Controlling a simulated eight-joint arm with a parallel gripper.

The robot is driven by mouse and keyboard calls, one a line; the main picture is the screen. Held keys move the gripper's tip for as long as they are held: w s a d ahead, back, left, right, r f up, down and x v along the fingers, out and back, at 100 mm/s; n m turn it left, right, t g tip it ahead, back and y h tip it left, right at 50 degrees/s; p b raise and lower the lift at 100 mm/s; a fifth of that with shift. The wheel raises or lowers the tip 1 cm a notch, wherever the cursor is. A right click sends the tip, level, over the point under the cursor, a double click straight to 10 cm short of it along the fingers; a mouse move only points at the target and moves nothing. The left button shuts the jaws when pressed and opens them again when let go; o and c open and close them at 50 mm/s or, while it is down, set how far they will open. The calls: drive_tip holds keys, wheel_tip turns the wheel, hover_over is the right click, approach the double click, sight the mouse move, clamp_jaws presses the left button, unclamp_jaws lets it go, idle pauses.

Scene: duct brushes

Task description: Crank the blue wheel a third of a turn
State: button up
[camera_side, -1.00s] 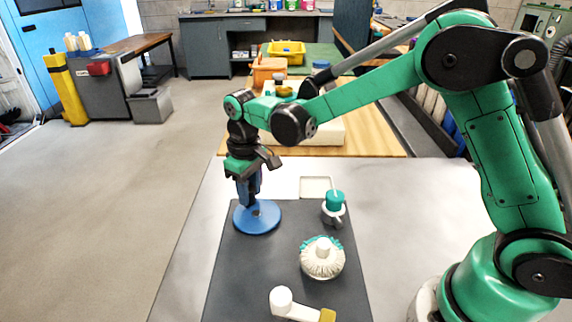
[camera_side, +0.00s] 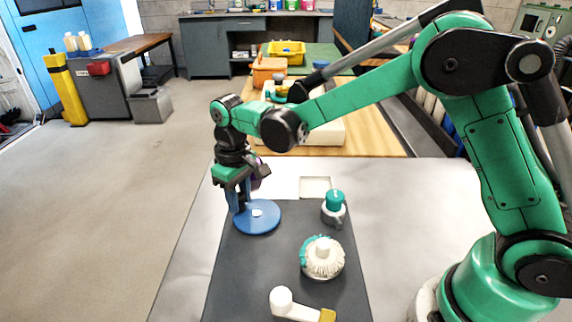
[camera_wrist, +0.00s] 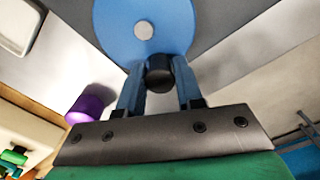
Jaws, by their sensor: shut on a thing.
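The blue wheel (camera_side: 268,220) is a flat round disc with a pale hub in its middle, lying at the far left of the dark mat. It also shows at the top of the wrist view (camera_wrist: 120,20). A short dark knob (camera_wrist: 160,76) stands at the wheel's near edge in the wrist view. My gripper (camera_side: 238,212) points down at the wheel's left side in the side view. In the wrist view, its two blue fingers (camera_wrist: 159,68) are shut on the knob, one on each side. In the side view the fingers hide the knob.
On the dark mat (camera_side: 245,280) stand a grey and teal cup-like piece (camera_side: 333,212), a pale round brush (camera_side: 322,262) and a white crank-like piece with a gold end (camera_side: 300,310). A pale square tray (camera_side: 315,186) lies behind. A purple cylinder (camera_wrist: 90,104) shows beside my gripper.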

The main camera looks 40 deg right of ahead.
drive_tip(key=shift+s+a, duration=0.4)
drive_tip(key=shift+a, duration=0.05)
drive_tip(key=shift+s+a, duration=0.3)
drive_tip(key=shift+s, duration=0.25)
drive_tip(key=o, duration=0.8)
drive_tip(key=shift+c, duration=0.2)
wheel_tip(320, 180, up, 7)
